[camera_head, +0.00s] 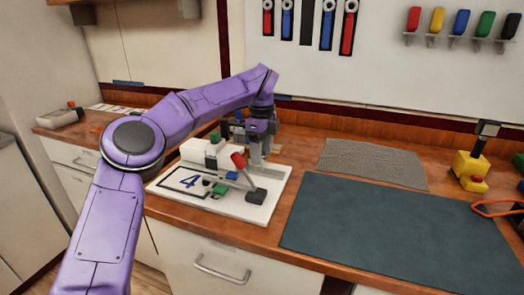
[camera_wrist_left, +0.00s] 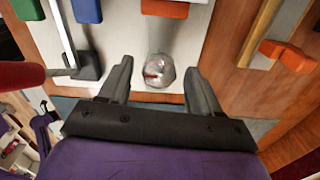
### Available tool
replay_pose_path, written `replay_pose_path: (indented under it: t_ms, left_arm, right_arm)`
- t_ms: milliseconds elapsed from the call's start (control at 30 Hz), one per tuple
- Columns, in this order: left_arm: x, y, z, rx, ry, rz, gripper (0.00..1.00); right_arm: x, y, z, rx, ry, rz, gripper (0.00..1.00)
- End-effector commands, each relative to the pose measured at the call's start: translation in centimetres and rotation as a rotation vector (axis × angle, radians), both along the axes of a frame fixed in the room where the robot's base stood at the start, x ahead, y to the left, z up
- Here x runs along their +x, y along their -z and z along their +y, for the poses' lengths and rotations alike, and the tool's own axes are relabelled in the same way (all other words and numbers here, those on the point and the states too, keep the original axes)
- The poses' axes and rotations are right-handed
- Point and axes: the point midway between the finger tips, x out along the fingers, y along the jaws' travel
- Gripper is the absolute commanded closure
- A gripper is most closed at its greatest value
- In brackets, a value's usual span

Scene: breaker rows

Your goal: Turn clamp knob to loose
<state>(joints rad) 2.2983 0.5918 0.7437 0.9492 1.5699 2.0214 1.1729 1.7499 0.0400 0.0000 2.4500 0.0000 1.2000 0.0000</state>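A round silver-grey knob (camera_wrist_left: 158,71) sits on the white board in the left wrist view, probably the clamp knob. My left gripper (camera_wrist_left: 159,67) is open, with one finger on each side of the knob and a visible gap to each. I cannot tell the knob's setting or how far above it the fingertips are. In the head view, my left gripper (camera_head: 258,155) points down over the back right part of the white board (camera_head: 272,205) marked with a 4. The knob is hidden there by the gripper. My right gripper is not in view.
A red-handled lever (camera_head: 239,162) stands close to the left gripper; its red handle (camera_wrist_left: 20,75) also shows in the wrist view. Orange blocks (camera_wrist_left: 288,55) lie nearby. A dark mat (camera_head: 390,235) and a grey mat (camera_head: 372,163) lie clear at right. A yellow device (camera_head: 468,170) stands beyond.

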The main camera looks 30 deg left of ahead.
Motion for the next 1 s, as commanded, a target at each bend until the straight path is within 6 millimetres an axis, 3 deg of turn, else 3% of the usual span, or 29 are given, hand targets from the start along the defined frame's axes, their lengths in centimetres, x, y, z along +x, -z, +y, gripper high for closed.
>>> replay_pose_path:
  t_ms: [333, 700, 833, 1000]
  left_arm:
    - [0.0, -0.6, -0.1, 0.000, 0.001, 0.001, 0.35]
    - [0.0, -8.9, 0.0, 0.000, -0.001, 0.000, 0.35]
    - [0.0, -10.3, 0.0, 0.000, -0.001, 0.001, 0.35]
    - [0.0, -10.5, 0.0, -0.001, 0.000, 0.002, 0.35]
  right_arm:
    - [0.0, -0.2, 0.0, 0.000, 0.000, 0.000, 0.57]
    - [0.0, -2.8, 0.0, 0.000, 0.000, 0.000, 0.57]
    - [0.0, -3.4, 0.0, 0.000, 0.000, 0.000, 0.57]
    - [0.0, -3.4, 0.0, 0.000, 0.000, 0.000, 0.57]
